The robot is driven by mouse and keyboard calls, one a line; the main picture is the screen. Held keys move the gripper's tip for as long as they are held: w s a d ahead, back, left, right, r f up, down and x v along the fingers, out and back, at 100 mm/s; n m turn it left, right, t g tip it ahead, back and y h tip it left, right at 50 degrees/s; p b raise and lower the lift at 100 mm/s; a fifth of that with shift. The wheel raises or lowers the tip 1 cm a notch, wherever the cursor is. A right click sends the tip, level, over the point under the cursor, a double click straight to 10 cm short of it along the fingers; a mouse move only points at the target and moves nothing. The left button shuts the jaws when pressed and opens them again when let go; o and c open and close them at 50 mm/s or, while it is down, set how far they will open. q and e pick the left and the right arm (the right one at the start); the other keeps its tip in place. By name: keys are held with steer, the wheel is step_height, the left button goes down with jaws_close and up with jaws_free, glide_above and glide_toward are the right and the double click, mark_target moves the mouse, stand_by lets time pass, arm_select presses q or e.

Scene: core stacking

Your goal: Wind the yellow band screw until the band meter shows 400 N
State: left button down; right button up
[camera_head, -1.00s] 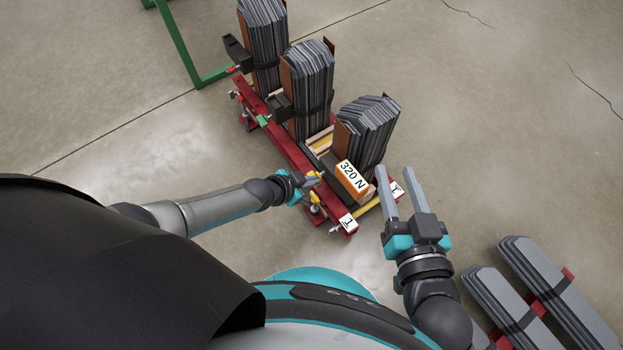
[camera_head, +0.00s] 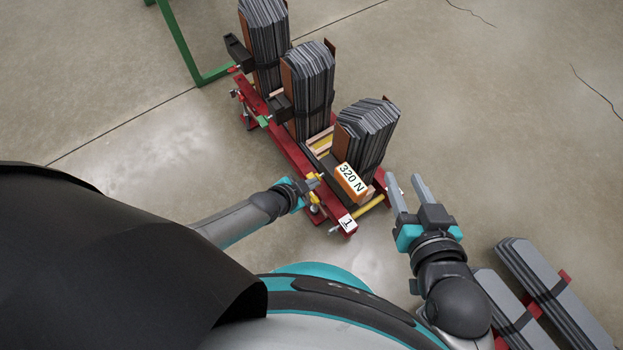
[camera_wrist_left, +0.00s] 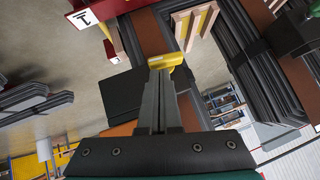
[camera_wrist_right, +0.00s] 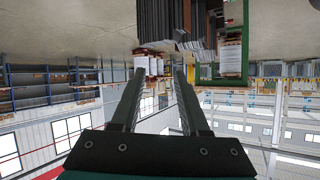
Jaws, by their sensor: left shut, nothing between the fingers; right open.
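The band meter (camera_head: 350,182) is an orange box that reads 320 N. It sits at the near end of the red rack (camera_head: 291,150), beside the nearest stack of dark sheets (camera_head: 368,130). My left gripper (camera_head: 314,183) is shut and empty at the rack's near left side. In the left wrist view its fingertips (camera_wrist_left: 160,78) are right at a yellow knob-like part (camera_wrist_left: 165,61), which looks like the band screw; contact cannot be told. My right gripper (camera_head: 403,180) is open and empty, right of the rack's near end. It also shows in the right wrist view (camera_wrist_right: 158,75).
Two taller stacks (camera_head: 308,90) stand further along the rack. A white plate marked 1 (camera_head: 347,222) is on its near corner, beside a yellow bar (camera_head: 370,207). Bundles of sheets (camera_head: 545,280) lie on the floor at right. A green frame (camera_head: 181,45) stands behind; the left floor is clear.

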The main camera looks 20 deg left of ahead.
steer(key=shift+w+d+f+g+h, duration=0.1)
steer(key=shift+w+d+g+h, duration=0.2)
steer(key=shift+d+g, duration=0.2)
arm_select(q)
steer(key=shift+s+d+t+y+p, duration=0.1)
steer(key=shift+s+t+y+p, duration=0.05)
steer(key=shift+t+y+p, duration=0.3)
arm_select(e)
steer(key=shift+d+f+g, duration=0.1)
steer(key=shift+d+g, duration=0.2)
steer(key=shift+d, duration=0.1)
arm_select(q)
steer(key=shift+f, duration=0.1)
arm_select(e)
steer(key=shift+d+f+g+h, duration=0.2)
steer(key=shift+d+g+h, duration=0.3)
arm_select(q)
steer(key=shift+p, duration=0.35)
arm_select(e)
steer(key=shift+d+r, duration=0.1)
